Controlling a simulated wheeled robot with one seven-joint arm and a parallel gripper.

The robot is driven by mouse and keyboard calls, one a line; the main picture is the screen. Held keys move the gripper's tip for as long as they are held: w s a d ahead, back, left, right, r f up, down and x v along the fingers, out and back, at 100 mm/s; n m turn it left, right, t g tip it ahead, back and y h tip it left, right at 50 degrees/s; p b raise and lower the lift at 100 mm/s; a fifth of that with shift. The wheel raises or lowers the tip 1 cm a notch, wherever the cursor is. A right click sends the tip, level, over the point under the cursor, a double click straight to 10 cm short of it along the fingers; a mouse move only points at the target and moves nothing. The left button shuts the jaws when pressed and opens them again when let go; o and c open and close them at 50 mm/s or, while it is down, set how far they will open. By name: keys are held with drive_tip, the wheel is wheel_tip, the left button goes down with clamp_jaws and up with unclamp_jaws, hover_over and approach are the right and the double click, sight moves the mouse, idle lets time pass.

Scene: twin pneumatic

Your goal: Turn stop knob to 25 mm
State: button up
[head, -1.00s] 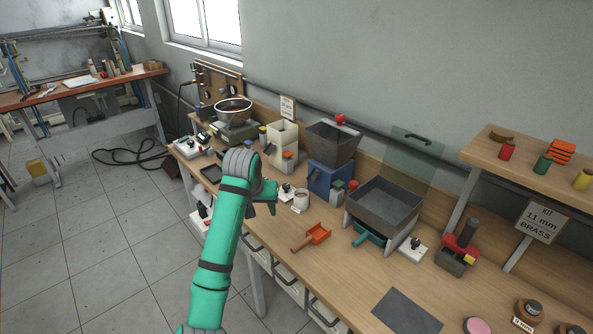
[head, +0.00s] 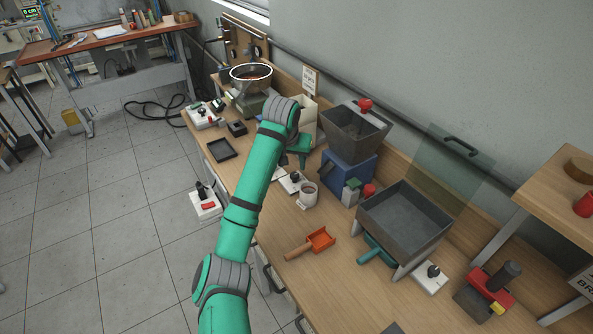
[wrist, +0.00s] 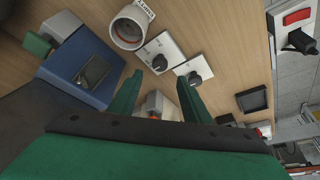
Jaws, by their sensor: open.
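Two white plates with dark knobs lie side by side on the wooden bench in the wrist view: one knob (wrist: 160,62) beside the mug, the other knob (wrist: 194,78) to its right. Which one is the stop knob I cannot tell, and their scale marks are too small to read. In the head view one white plate with a dark knob (head: 294,179) shows behind the mug; my arm hides part of that area. My gripper (wrist: 158,78) is open and empty, its green fingers apart and pointing towards the two plates. In the head view my gripper (head: 302,147) hangs over the bench.
A labelled mug (head: 308,192) stands close to the plates. A blue machine with a hopper (head: 355,135) stands to the right. An orange scoop (head: 319,240) and a grey tray (head: 405,220) are nearer. A black tray (head: 221,150) lies left.

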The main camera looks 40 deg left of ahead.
sight(294, 174)
drive_tip(key=x, duration=0.8)
drive_tip(key=shift+s, duration=0.1)
drive_tip(key=c, duration=1)
